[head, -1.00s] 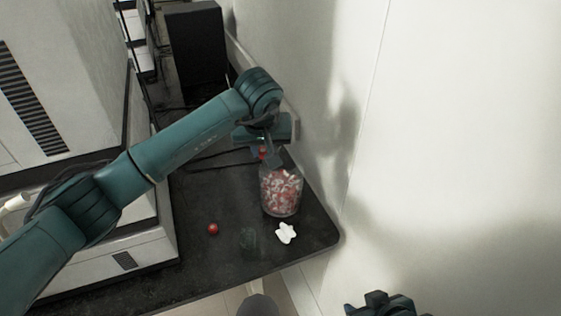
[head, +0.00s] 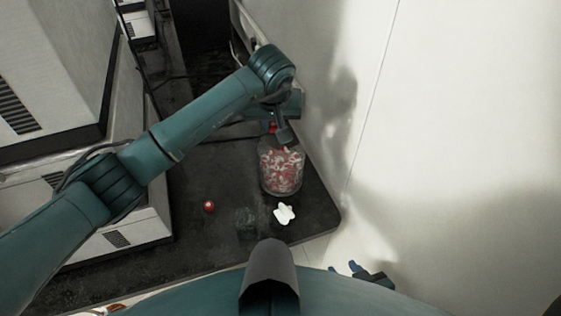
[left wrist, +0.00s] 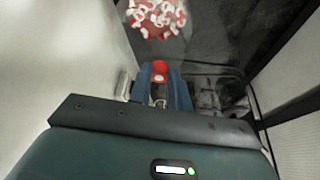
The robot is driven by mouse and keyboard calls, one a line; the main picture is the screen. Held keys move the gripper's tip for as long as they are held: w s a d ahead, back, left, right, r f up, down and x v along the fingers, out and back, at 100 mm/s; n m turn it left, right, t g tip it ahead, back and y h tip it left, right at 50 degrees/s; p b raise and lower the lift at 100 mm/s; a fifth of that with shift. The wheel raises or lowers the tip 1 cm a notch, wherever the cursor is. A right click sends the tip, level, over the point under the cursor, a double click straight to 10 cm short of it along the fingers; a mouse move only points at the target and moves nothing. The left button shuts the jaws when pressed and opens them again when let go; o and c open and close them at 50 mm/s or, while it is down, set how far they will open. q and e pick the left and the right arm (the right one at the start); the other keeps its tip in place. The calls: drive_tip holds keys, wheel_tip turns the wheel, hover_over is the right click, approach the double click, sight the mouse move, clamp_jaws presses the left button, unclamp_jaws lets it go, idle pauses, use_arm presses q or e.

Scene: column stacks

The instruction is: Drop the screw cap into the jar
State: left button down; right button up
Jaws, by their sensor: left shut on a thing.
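The jar (head: 282,178) is clear and full of red and white pieces. It stands upright on the dark tabletop near the wall; its contents also show at the top of the left wrist view (left wrist: 155,16). My left gripper (head: 275,130) is at the far side of the jar's top. It is shut on a small red piece, which looks like the screw cap (left wrist: 160,70), between its blue fingers in the left wrist view. In the head view the cap shows as a red spot, partly hidden. My right gripper (head: 346,268) is low, off the table's front edge, open and empty.
A small red ball (head: 209,206), a white lobed object (head: 285,213) and a dark see-through block (head: 245,222) lie on the tabletop (head: 190,240) in front of the jar. A pale wall (head: 430,120) stands close on the right. White-grey cabinets (head: 50,60) stand left.

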use_arm(q)
drive_tip(key=shift+f+b, duration=0.3)
drive_tip(key=shift+f, duration=0.55)
drive_tip(key=c, duration=1.2)
unclamp_jaws()
drive_tip(key=shift+c, duration=0.2)
drive_tip(key=shift+r, duration=0.1)
